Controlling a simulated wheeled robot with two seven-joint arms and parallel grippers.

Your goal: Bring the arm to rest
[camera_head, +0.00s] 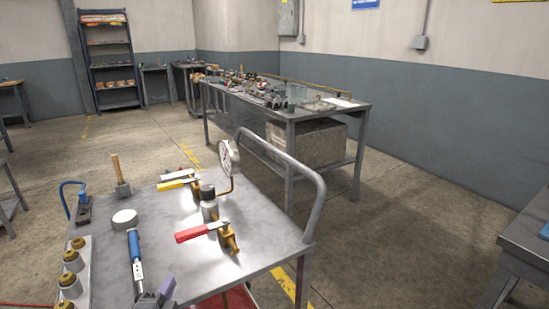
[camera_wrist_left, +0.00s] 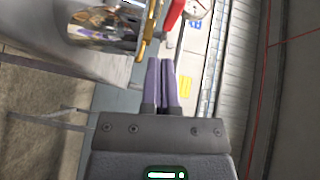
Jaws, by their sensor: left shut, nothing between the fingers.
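My left gripper (camera_head: 158,298) shows at the bottom edge of the head view, its purple fingers over the near edge of the metal cart top (camera_head: 262,238). In the left wrist view the two purple fingers (camera_wrist_left: 162,85) lie side by side, shut, with nothing between them. A torque wrench with a blue grip (camera_head: 134,248) lies on the cart close to the fingers; I cannot tell if they touch it. The rest of my left arm is out of the head view. My right gripper is in neither view.
The cart holds a red-handled valve (camera_head: 202,231), a gauge (camera_head: 229,160), a mallet (camera_head: 121,180), a tape roll (camera_head: 124,218) and brass-topped fittings (camera_head: 72,261) at the left. A tubular handle (camera_head: 318,195) rises at its right.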

